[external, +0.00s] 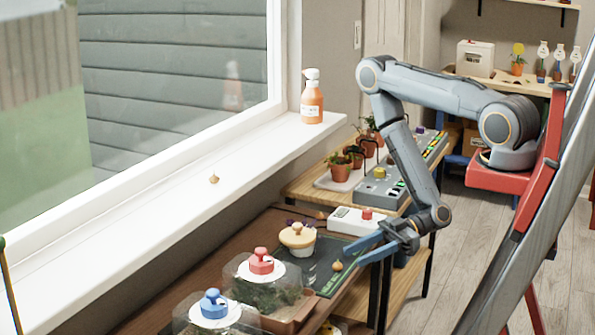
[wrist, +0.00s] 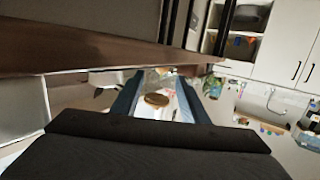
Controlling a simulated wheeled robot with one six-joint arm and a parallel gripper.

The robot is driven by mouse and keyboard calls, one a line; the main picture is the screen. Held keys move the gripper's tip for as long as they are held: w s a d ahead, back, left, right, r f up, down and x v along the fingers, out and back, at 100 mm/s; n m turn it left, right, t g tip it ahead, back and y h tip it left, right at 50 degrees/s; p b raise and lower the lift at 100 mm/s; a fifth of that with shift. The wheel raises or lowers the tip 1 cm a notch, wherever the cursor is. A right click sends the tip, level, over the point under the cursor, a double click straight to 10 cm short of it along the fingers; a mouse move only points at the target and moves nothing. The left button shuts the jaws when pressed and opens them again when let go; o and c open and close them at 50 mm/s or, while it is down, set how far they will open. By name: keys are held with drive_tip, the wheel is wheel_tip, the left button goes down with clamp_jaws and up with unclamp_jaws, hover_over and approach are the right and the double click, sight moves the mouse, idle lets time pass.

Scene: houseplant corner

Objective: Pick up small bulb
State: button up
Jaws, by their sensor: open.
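A small brown bulb (external: 337,265) lies on the dark green mat (external: 325,282) on the near table. Another small bulb (external: 214,179) lies on the white windowsill. I cannot tell which is the smaller. My gripper (external: 352,254) has its blue fingers apart, with nothing seen held, near and seemingly above the bulb on the mat. In the wrist view, my gripper (wrist: 157,75) shows both fingers spread. A round tan-brown thing on something white shows between them, perhaps the wooden-lidded pot; I cannot make out a bulb there.
Left of my gripper stands a white pot with a wooden lid (external: 297,237). Clear containers with a red knob (external: 261,259) and a blue knob (external: 214,302) are nearer. A white box with a red button (external: 366,216) sits behind. A spray bottle (external: 312,98) stands on the sill.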

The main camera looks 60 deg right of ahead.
sight(347, 267)
drive_tip(key=shift+s+p+x, duration=0.25)
drive_tip(key=shift+p+x, duration=0.25)
drive_tip(key=shift+x, duration=2.1)
clamp_jaws()
